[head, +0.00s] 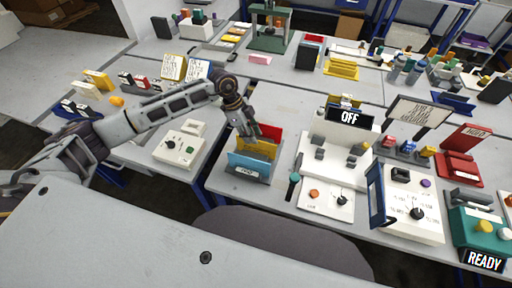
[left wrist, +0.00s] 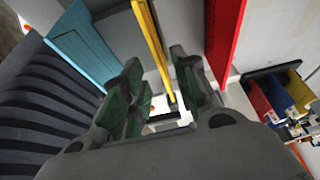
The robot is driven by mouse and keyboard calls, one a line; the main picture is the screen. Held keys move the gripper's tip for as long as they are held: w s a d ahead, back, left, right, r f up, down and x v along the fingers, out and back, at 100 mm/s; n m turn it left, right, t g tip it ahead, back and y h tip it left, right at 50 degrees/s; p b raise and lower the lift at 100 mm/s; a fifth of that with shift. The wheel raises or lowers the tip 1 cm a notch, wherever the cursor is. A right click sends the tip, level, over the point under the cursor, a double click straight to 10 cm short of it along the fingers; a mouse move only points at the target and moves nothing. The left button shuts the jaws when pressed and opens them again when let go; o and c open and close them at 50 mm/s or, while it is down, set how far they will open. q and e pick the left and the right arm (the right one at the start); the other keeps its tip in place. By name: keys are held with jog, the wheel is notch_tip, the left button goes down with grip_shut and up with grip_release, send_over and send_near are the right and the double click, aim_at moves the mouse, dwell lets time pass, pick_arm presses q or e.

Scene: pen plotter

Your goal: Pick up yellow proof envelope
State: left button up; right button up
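The yellow proof envelope (head: 262,150) stands upright in a small rack (head: 235,171), between a blue envelope (head: 248,162) in front and a red envelope (head: 270,131) behind. My left gripper (head: 253,137) is at the rack, over the yellow envelope's upper edge. In the left wrist view, the yellow envelope (left wrist: 150,42) passes as a thin edge between the two fingers of my left gripper (left wrist: 158,92). The fingers are open, with gaps visible beside the envelope; it lies nearer the right-hand finger. The blue envelope (left wrist: 88,45) and red envelope (left wrist: 224,38) are outside the fingers. My right gripper is not visible.
A white control box (head: 182,148) stands left of the rack. A white machine with an OFF sign (head: 349,117) and a panel with a knob (head: 327,200) stand to the right. A dark chair (head: 280,240) is in front. Bare table lies behind the rack.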

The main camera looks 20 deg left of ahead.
aim_at(256, 147)
pick_arm(q)
jog(key=shift+p+x, duration=0.4)
jog(key=shift+x, duration=1.95)
jog(key=shift+c, duration=0.3)
grip_shut()
